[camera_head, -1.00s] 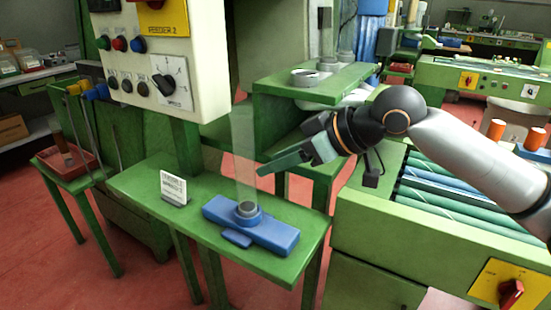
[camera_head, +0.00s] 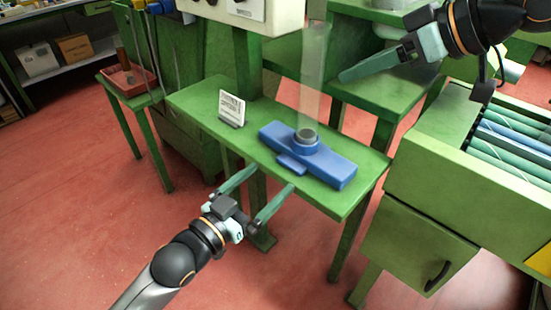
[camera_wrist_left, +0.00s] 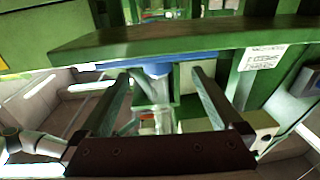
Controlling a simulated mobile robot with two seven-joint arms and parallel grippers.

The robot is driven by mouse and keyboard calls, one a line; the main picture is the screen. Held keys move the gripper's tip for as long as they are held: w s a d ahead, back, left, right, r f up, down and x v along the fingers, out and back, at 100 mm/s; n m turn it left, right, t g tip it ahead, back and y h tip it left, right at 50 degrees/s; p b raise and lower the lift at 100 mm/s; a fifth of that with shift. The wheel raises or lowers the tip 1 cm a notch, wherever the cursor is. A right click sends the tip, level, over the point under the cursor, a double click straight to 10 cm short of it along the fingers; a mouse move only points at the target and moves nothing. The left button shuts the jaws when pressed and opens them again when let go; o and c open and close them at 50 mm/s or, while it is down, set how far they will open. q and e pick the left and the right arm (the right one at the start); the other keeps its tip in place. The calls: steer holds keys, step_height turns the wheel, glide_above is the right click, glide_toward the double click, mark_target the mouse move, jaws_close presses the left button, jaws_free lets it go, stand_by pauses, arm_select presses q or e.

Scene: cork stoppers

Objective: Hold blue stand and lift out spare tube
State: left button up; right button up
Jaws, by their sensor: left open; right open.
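The blue stand (camera_head: 335,168) lies on a green bench, with a raised round collar and a small tab at its front. A tall clear tube (camera_head: 313,75) stands upright in the collar. My left gripper (camera_head: 273,178) is open and empty at the bench's front edge, fingers pointing towards the stand and apart from it. In the left wrist view the stand (camera_wrist_left: 150,58) shows partly beyond the open fingers (camera_wrist_left: 160,82). My right gripper (camera_head: 342,77) is open by the tube's right side, apart from it; its fingers overlap in view.
A small white sign (camera_head: 232,107) stands on the green bench (camera_head: 195,97) left of the stand. A control box (camera_head: 250,12) hangs above on a green post. A roller conveyor (camera_head: 510,145) is at right. Red floor lies open in front.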

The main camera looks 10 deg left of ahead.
mark_target(315, 133)
arm_select(q)
steer(key=shift+m+g+h, duration=0.5)
steer(key=shift+h, duration=0.1)
steer(key=r+x, duration=0.1)
steer(key=x, duration=0.4)
steer(key=r+x, duration=0.1)
steer(key=x, duration=0.4)
steer(key=r+x, duration=0.1)
steer(key=x, duration=0.4)
steer(key=shift+w+d+r, duration=0.1)
steer(key=shift+w+d, duration=0.05)
steer(key=shift+w, duration=0.25)
